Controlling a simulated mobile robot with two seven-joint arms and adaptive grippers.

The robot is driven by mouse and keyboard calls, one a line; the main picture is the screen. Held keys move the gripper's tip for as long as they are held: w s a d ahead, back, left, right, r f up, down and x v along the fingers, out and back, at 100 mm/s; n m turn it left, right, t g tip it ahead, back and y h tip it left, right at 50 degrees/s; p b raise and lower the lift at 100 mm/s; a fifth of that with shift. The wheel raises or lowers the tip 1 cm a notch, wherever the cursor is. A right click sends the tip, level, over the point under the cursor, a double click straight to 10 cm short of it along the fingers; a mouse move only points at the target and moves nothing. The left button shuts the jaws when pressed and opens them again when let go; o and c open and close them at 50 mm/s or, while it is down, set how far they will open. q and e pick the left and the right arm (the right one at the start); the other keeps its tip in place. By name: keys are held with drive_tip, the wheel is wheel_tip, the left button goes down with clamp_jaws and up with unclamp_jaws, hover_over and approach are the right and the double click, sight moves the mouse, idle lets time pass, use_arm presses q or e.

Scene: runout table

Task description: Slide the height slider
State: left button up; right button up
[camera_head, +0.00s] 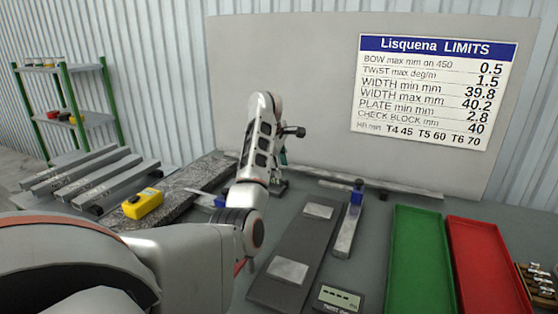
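My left arm rises from the lower left and bends over at the top. My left gripper (279,182) is at its far end, mostly hidden behind the arm near the back of the table. A small teal upright part (283,157) shows beside it. It may belong to the height slider, but the arm covers most of that spot, so I cannot tell whether the gripper touches it. The fingers are too hidden to show open or shut. My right gripper is not in view.
A grey plate (306,250) and a metal bar (347,232) with a blue block (357,190) lie right of the arm. A green tray (419,262) and a red tray (487,265) lie farther right. A yellow device (142,204) and a small display (338,299) also show.

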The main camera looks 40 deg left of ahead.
use_arm(q)
drive_tip(key=shift+v, duration=2)
drive_tip(key=shift+f, duration=0.1)
